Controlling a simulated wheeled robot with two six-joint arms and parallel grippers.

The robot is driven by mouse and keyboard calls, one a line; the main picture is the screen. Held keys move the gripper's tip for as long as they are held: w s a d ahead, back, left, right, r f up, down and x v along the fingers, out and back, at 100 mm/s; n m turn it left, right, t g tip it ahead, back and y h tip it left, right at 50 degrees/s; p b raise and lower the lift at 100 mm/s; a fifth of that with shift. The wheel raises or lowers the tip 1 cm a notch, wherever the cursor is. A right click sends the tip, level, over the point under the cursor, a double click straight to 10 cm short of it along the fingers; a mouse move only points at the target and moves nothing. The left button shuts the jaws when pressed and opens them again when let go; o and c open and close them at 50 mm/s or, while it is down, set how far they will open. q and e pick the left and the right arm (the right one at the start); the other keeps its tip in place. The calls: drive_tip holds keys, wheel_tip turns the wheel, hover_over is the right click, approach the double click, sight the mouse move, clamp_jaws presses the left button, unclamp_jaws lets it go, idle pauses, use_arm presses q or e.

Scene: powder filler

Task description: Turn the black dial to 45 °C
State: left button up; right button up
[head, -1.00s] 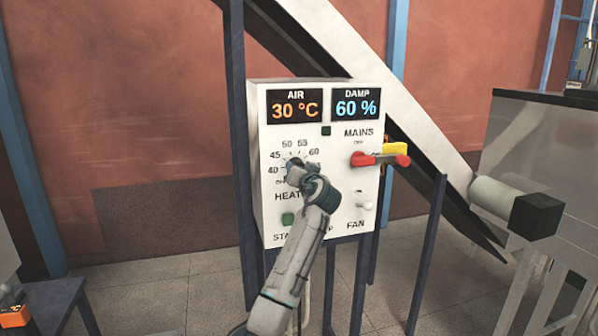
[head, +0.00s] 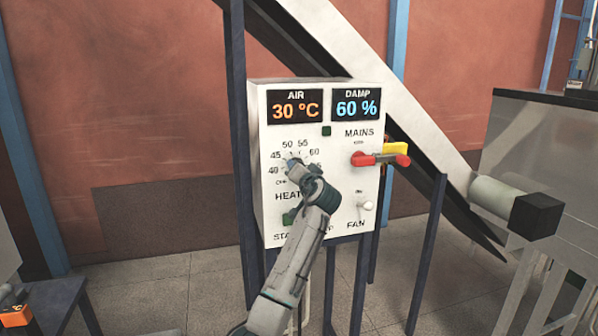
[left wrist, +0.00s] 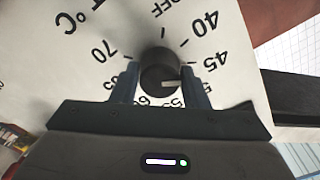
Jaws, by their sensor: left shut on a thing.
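The black dial (left wrist: 158,68) sits on the white control panel (head: 348,230), inside a ring of numbers. In the left wrist view its white pointer line lies to the right, on the side of 45 and the partly covered 50; the exact reading is unclear. My left gripper (left wrist: 160,80) is shut on the dial, one finger on each side. In the head view my left gripper (head: 297,170) hides the dial and part of the scale. The AIR display (head: 294,108) reads 30 °C. My right gripper is not in view.
Right of the dial, the panel has a red MAINS handle (head: 365,159) with a yellow part (head: 395,149) and a white FAN switch (head: 367,206). A green button (head: 289,217) is beside my left arm. The DAMP display (head: 356,106) reads 60 %.

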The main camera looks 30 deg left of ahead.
use_arm(q)
drive_tip(key=o, duration=1)
drive_tip(key=shift+c, duration=0.2)
drive_tip(key=shift+d, duration=0.1)
drive_tip(key=b+v, duration=0.5)
drive_tip(key=v, duration=0.5)
drive_tip(key=shift+s+d, duration=0.2)
drive_tip(key=shift+d, duration=0.05)
